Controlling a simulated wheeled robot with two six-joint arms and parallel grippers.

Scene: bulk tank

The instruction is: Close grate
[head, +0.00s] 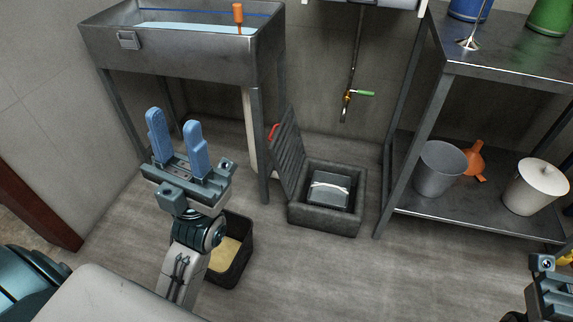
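The grate (289,153) is a dark slatted lid with a red handle (274,131) on its upper left edge. It stands tilted up, open, along the left side of a grey floor box (322,222). Inside the box is a dark block (328,190) with a white band. My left gripper (175,138) is open and empty, its blue fingers pointing up, to the left of the grate and apart from it. My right gripper (549,270) is only partly in view at the lower right corner; its fingertips cannot be made out.
A metal tank (180,50) on legs stands behind my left gripper. A black bin (236,255) with yellowish contents sits on the floor beside my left arm. A metal shelf (428,207) with a bucket (438,168) stands right of the box. Floor in front of the box is clear.

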